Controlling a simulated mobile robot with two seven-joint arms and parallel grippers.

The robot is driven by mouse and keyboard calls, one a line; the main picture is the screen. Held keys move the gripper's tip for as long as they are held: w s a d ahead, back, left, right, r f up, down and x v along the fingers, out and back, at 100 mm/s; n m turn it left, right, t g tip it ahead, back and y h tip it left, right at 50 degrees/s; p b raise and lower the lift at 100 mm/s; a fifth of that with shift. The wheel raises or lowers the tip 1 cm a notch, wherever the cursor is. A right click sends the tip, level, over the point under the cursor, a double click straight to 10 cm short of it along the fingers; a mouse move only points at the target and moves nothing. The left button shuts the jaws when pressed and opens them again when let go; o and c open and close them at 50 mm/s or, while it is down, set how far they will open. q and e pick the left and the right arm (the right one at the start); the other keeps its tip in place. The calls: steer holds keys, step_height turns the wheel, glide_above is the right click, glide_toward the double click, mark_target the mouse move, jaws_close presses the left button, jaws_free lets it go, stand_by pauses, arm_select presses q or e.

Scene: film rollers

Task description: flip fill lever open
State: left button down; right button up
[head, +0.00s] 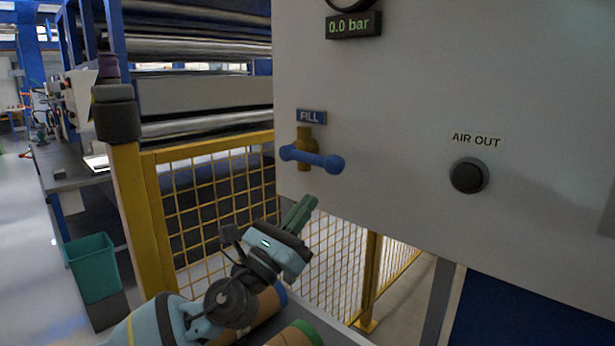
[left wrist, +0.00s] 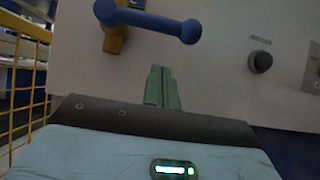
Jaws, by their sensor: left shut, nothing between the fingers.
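The fill lever (head: 312,158) is a blue bar with round ends on a brass valve body (head: 305,136), below a blue FILL label (head: 311,117) on the grey panel. The bar lies roughly crosswise, its right end slightly lower. In the left wrist view the lever (left wrist: 148,20) is at the top, beyond the fingertips. My left gripper (head: 300,210) is shut and empty, below the lever and apart from it. Its green fingers are together in the left wrist view (left wrist: 161,85). My right gripper is not in view.
The panel (head: 400,100) carries a gauge display (head: 354,25) reading 0.0 bar and a dark AIR OUT knob (head: 468,176) at the right. A yellow mesh fence (head: 210,190) stands behind and left of my arm. A green bin (head: 92,268) stands at the far left.

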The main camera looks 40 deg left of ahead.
mark_target(310, 159)
arm_select(q)
steer(key=r+p, duration=0.1)
steer(key=r, duration=0.1)
steer(key=w+r+p, duration=0.1)
steer(key=r, duration=0.1)
steer(key=shift+w+r, duration=0.2)
steer(key=shift+r, duration=0.05)
